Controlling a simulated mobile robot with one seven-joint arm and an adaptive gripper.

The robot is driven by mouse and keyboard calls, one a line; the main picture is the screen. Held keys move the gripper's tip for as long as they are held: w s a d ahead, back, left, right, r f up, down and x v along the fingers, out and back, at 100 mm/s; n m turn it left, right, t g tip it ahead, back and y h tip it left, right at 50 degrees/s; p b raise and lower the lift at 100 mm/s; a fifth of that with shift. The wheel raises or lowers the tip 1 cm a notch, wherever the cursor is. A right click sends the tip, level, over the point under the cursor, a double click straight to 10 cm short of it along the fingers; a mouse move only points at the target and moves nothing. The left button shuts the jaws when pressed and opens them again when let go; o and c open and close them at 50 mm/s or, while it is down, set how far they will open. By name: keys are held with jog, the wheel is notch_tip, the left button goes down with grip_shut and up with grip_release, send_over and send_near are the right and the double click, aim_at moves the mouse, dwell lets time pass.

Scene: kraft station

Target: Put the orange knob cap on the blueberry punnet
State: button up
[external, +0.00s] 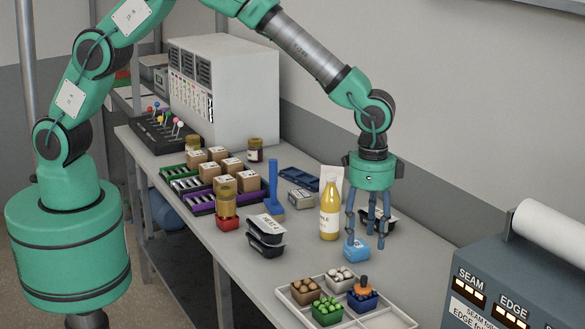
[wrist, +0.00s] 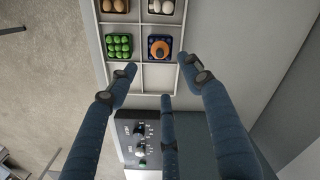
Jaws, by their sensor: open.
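The orange knob cap (external: 363,283) sits on the blueberry punnet (external: 362,301), a blue container of dark berries in the white divided tray (external: 342,323). In the wrist view the cap (wrist: 159,46) lies over the middle of the punnet (wrist: 151,58), with dark blue berries showing around it. My gripper (external: 366,238) is open and empty, raised behind the tray and apart from the cap. In the wrist view its three spread fingers (wrist: 163,75) point towards the tray, and nothing is between them.
Punnets of green, brown and white items share the tray. A blue box (external: 356,249) stands below my fingers, beside a yellow bottle (external: 330,210). A control box (external: 515,275) is at right. Some tray compartments are empty.

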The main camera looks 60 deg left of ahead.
jog(key=s+a+r+n+t+h, duration=0.1)
jog(key=s+a+r+n, duration=0.1)
jog(key=a+r, duration=1.2)
jog(key=s+a+r+n+t, duration=0.1)
jog(key=s+a+r+n, duration=0.1)
jog(key=a+r, duration=1.2)
jog(key=s+a+r+n+t, duration=0.1)
jog(key=s+a+n, duration=0.1)
jog(key=s+a, duration=1)
jog(key=s+a+r+n+t+y, duration=0.1)
jog(key=s+a+n+t, duration=0.1)
jog(key=s+a, duration=1)
jog(key=shift+s+a+r+n+t, duration=0.15)
jog(key=shift+a+r+n+t, duration=0.25)
jog(key=shift+a, duration=0.4)
